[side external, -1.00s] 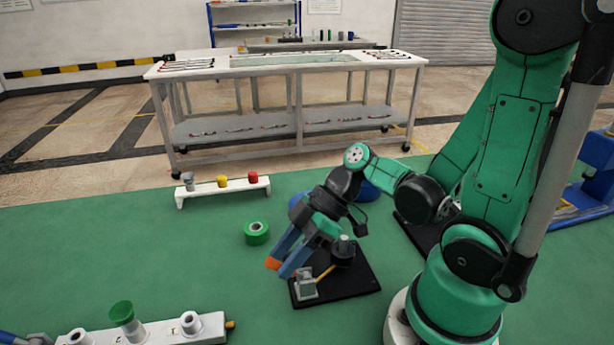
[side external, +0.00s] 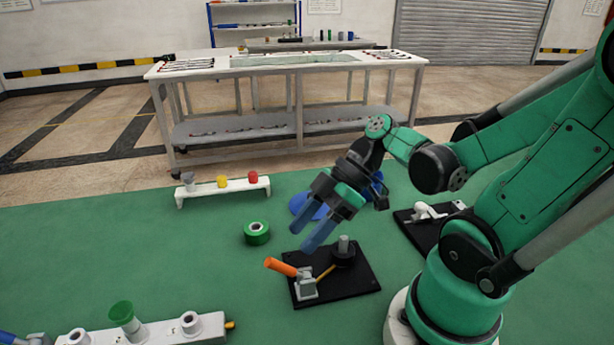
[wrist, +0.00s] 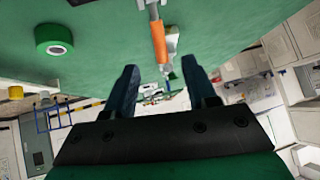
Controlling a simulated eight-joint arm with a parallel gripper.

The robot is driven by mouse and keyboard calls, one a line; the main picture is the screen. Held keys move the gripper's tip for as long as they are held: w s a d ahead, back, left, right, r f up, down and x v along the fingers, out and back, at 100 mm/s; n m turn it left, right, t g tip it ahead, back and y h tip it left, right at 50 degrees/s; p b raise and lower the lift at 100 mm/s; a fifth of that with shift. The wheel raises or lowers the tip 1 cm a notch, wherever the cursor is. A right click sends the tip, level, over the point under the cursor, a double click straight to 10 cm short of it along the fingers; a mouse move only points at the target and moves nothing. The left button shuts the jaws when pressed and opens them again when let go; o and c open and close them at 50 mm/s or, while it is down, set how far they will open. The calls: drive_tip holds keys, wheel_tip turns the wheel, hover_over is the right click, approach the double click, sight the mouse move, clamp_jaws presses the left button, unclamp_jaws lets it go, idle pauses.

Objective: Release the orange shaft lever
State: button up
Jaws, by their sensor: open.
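The orange shaft lever (side external: 281,267) has a thick orange handle that slants up to the left from a grey metal clamp (side external: 306,287). The clamp sits on a black plate (side external: 350,283), beside a dark round base with a grey post (side external: 343,248). A thin yellow bar (side external: 326,272) lies between clamp and post. My gripper (side external: 308,226) is open and empty, above and behind the lever and apart from it. In the wrist view the orange handle (wrist: 158,40) shows beyond the gap between my blue fingers (wrist: 160,68).
A green ring-shaped roll (side external: 257,233) lies on the green floor left of the plate. A low white rack (side external: 223,189) with grey, yellow and red pieces stands behind it. A white bar (side external: 160,333) with a green cup is front left.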

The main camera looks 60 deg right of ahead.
sight(281, 268)
drive_tip(key=shift+s+d+r, duration=0.15)
drive_tip(key=shift+d+r, duration=0.05)
drive_tip(key=shift+r, duration=0.05)
drive_tip(key=c, duration=0.3)
drive_tip(key=shift+d+m, duration=0.15)
drive_tip(key=shift+m, duration=0.25)
drive_tip(key=c, duration=0.4)
drive_tip(key=shift+w+d+r+m, duration=0.2)
drive_tip(key=shift+w+m, duration=0.15)
drive_tip(key=shift+m, duration=0.45)
clamp_jaws()
drive_tip(key=w+d+m, duration=0.4)
drive_tip(key=m, duration=1.1)
drive_tip(key=shift+g+y, duration=0.3)
drive_tip(key=x, duration=0.9)
drive_tip(key=shift+a+f, duration=0.1)
drive_tip(key=shift+f, duration=0.2)
drive_tip(key=shift+s+a+r, duration=0.2)
drive_tip(key=shift+s+r, duration=0.05)
drive_tip(key=shift+s, duration=0.3)
drive_tip(key=shift+s+a+r, duration=0.25)
drive_tip(key=shift+s+r, duration=0.05)
drive_tip(key=shift+s, duration=0.25)
drive_tip(key=shift+s+a+r, duration=0.2)
drive_tip(key=shift+s+r, duration=0.05)
drive_tip(key=shift+s, duration=0.3)
